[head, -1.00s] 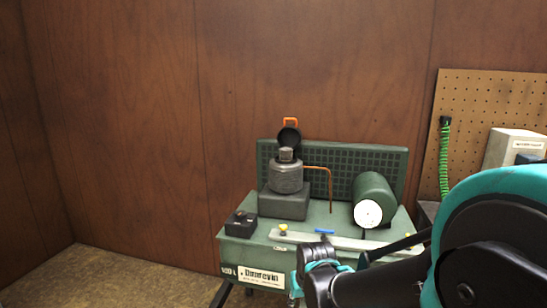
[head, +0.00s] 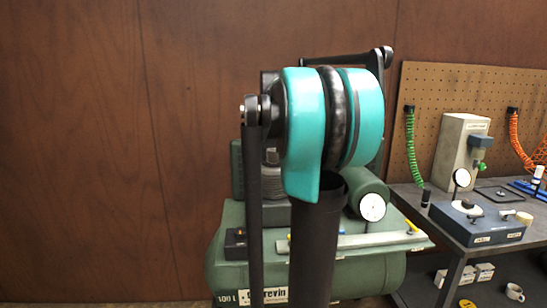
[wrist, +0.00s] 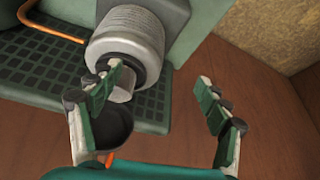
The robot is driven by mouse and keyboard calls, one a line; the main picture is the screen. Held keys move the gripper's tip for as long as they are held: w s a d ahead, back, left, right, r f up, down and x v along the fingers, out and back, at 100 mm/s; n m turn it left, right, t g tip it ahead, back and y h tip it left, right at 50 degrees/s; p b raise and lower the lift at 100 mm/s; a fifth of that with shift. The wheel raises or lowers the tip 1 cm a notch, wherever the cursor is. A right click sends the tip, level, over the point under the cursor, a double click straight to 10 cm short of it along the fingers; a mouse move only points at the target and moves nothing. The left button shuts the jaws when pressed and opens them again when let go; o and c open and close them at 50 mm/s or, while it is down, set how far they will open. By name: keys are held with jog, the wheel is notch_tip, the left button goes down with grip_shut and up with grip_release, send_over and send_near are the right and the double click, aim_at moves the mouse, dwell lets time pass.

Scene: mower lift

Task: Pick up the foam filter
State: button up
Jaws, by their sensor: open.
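In the wrist view, a short pale grey cylinder, which looks like the foam filter (wrist: 125,92), sticks out of the grey ribbed housing (wrist: 125,42). A round black cup-like cover (wrist: 108,128) with an orange clip (wrist: 109,159) stands beside it. My gripper (wrist: 158,83) is open and empty. Its left finger overlaps the filter in the picture; whether it touches cannot be told. In the head view, my arm hides my gripper and most of the filter area.
The green compressor tank (head: 375,270) carries the pump, a dark green grille panel (wrist: 40,80) and an orange-copper pipe (wrist: 45,28). A white-faced gauge (head: 372,207) is at its right. A workbench (head: 425,205) with tools stands further right. Wood wall (head: 80,150) closes off the back.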

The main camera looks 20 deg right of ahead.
jog(key=w+d+r, duration=0.3)
jog(key=d+r, duration=0.3)
jog(key=r, duration=0.5)
jog(key=x, duration=1.1)
jog(key=shift+w+d+f, duration=0.15)
jog(key=shift+w+f, duration=0.15)
jog(key=shift+d+x, duration=0.2)
jog(key=shift+x, duration=1.15)
jog(key=shift+d+x, duration=0.15)
jog(key=shift+x, duration=1.2)
jog(key=c, duration=1.1)
jog(key=shift+c, duration=0.2)
jog(key=shift+r, duration=0.1)
notch_tip(320, 180, up, 20)
